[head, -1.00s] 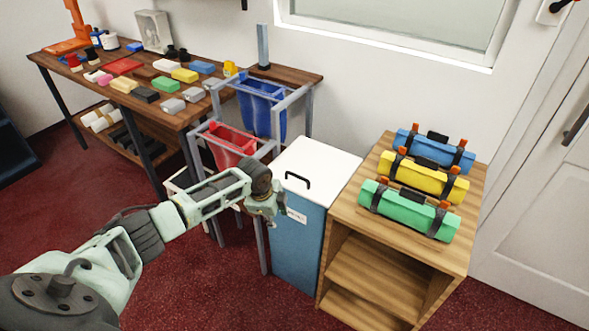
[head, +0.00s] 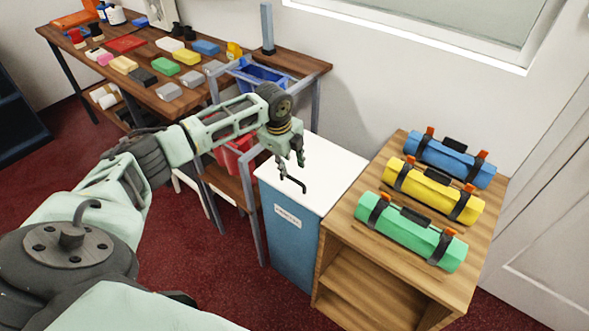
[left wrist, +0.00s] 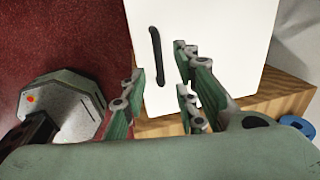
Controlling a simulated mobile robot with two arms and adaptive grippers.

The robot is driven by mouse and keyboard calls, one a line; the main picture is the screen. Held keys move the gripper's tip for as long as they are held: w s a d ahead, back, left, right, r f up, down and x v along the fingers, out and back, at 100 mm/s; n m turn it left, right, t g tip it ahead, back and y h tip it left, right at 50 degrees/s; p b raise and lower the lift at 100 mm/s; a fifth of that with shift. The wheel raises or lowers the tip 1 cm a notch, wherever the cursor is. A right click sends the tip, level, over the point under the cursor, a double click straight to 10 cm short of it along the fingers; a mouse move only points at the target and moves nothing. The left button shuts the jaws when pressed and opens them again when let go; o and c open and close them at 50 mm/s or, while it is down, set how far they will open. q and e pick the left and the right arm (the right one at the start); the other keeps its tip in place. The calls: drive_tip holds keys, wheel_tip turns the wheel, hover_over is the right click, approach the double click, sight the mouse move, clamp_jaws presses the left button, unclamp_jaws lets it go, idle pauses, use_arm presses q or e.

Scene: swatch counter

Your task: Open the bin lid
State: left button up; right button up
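The blue bin (head: 290,235) stands on the floor with its white lid (head: 325,180) shut flat on top. A black bar handle (head: 291,182) sits near the lid's front left edge. My left gripper (head: 290,158) is just above and behind the handle in the head view, pointing down, empty. In the left wrist view the gripper (left wrist: 160,76) is open, its fingers spread, with the handle (left wrist: 156,55) showing between and beyond the fingertips on the lid (left wrist: 215,30). I cannot tell whether the fingers touch anything. My right gripper is not in view.
A wooden shelf unit (head: 345,262) adjoins the bin's right side, carrying blue, yellow and green rolls. Left of the bin is a grey frame holding a blue bin (head: 258,77) and a red bin (head: 229,158). A table with coloured blocks stands behind.

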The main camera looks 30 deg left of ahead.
sight(291, 178)
use_arm(q)
drive_tip(key=f, duration=0.5)
drive_tip(key=shift+w, duration=0.2)
drive_tip(key=shift+w+f, duration=0.15)
drive_tip(key=shift+f, duration=0.3)
drive_tip(key=c, duration=0.4)
clamp_jaws()
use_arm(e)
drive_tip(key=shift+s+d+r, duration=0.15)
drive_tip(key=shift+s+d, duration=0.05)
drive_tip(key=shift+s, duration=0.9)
